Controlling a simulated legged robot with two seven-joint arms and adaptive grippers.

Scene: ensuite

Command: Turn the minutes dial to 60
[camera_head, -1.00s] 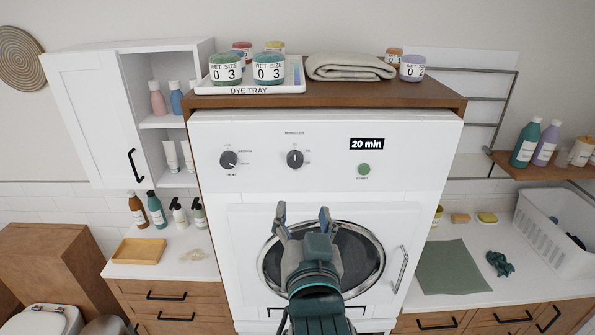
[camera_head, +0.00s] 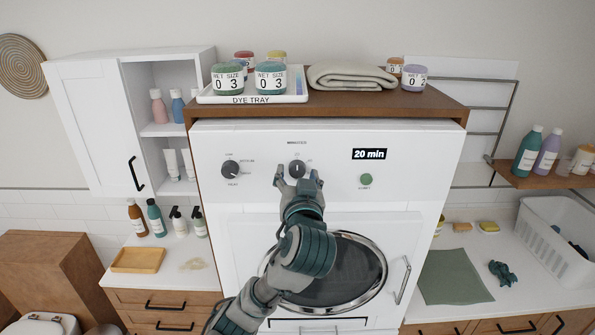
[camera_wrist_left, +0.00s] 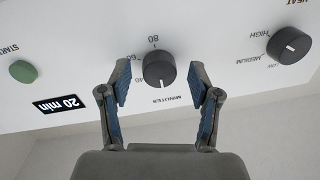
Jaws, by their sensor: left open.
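The minutes dial (camera_head: 297,169) is a black knob on the white dryer's front panel. It also shows in the left wrist view (camera_wrist_left: 159,69), upside down, with the marks 60 and 80 and the word MINUTES around it. Its white pointer line stands near upright in the head view. My left gripper (camera_head: 298,175) is open, its blue-padded fingers either side of the dial; the wrist view shows the fingers (camera_wrist_left: 160,85) with gaps to the knob. The display (camera_head: 369,154) reads 20 min. My right gripper is not in view.
The heat dial (camera_head: 231,169) is left of the minutes dial, and the green start button (camera_head: 366,180) is right. The round door (camera_head: 345,275) with its handle (camera_head: 403,275) lies below. A dye tray (camera_head: 252,99) with jars sits on top.

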